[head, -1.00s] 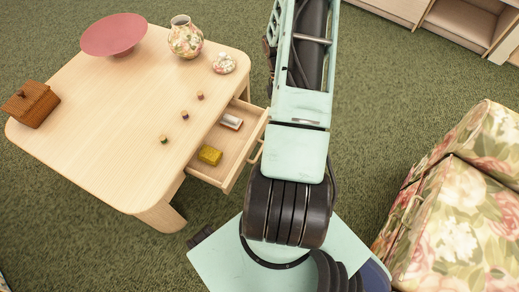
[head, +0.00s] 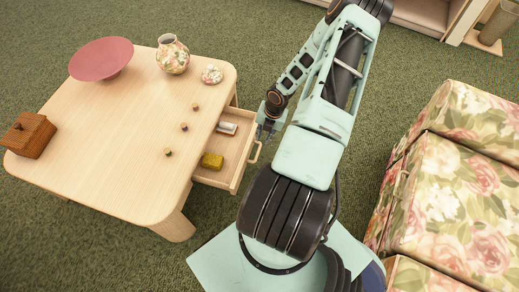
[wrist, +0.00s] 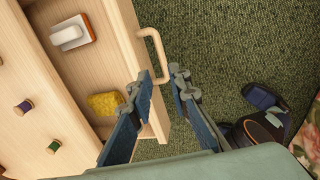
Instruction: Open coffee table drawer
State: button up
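The coffee table (head: 110,150) is pale wood, at the left in the head view. Its drawer (head: 238,170) is pulled out on the right side, and its inside shows. The drawer's looped wooden handle (head: 255,152) is on its front; it also shows in the wrist view (wrist: 157,52). My gripper (head: 268,130) is at the drawer front, near the handle. One finger overlaps the drawer front in the picture, the other is over carpet. Contact cannot be told.
A yellow sponge-like block (head: 212,161) and a white-topped item (head: 228,128) lie in the drawer. A floral armchair (head: 450,180) stands at right.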

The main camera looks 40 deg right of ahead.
aim_at(258, 151)
jog(key=f+b, duration=0.1)
jog(key=f, duration=0.2)
jog(key=w+f+b, duration=0.1)
jog(key=f, duration=0.3)
jog(key=a+f+b, duration=0.1)
jog(key=f, duration=0.2)
jog(key=shift+w+f, duration=0.15)
jog(key=shift+w, duration=0.1)
grip_shut()
